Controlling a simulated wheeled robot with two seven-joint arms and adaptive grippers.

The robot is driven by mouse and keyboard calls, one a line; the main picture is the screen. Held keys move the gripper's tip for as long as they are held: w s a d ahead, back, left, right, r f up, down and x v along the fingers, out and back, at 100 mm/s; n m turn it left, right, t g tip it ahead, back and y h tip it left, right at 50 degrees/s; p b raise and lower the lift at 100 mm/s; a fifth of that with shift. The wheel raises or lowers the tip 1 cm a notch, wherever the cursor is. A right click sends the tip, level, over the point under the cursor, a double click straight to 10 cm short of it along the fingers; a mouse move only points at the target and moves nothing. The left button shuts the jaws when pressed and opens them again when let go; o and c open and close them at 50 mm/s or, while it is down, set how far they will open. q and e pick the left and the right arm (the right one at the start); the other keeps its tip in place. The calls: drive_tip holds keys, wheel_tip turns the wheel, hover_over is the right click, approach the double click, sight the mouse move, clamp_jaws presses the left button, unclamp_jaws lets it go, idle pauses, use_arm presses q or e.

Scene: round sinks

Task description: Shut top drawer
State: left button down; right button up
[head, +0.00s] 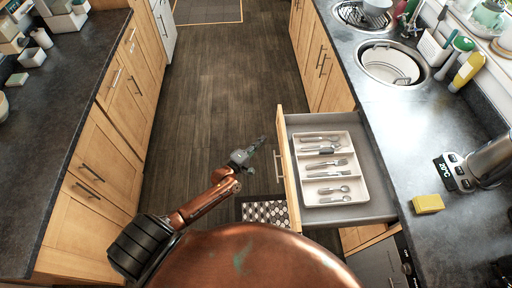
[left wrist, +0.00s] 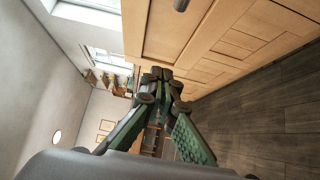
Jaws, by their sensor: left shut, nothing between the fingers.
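The top drawer stands pulled out from the right-hand counter, with a light wood front (head: 290,180) and grey inner sides. A white cutlery tray (head: 351,203) with several pieces of silverware lies in it. My left gripper (head: 262,140) is shut and empty, over the floor to the left of the drawer front and apart from it. In the left wrist view its fingertips (left wrist: 157,74) are together near a wooden front (left wrist: 185,30) with a metal handle (left wrist: 181,5); I cannot tell which front this is. My right gripper is not in view.
The right counter (head: 410,120) holds a round sink (head: 390,65), a yellow sponge (head: 428,203) and a kettle-like appliance. Left cabinets (head: 105,150) border the aisle. The dark wood floor (head: 215,80) is clear ahead; a patterned mat (head: 265,212) lies beside the drawer.

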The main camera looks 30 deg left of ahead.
use_arm(q)
drive_tip(key=w+d, duration=0.3)
drive_tip(key=w, duration=0.1)
drive_tip(key=shift+w+d, duration=0.4)
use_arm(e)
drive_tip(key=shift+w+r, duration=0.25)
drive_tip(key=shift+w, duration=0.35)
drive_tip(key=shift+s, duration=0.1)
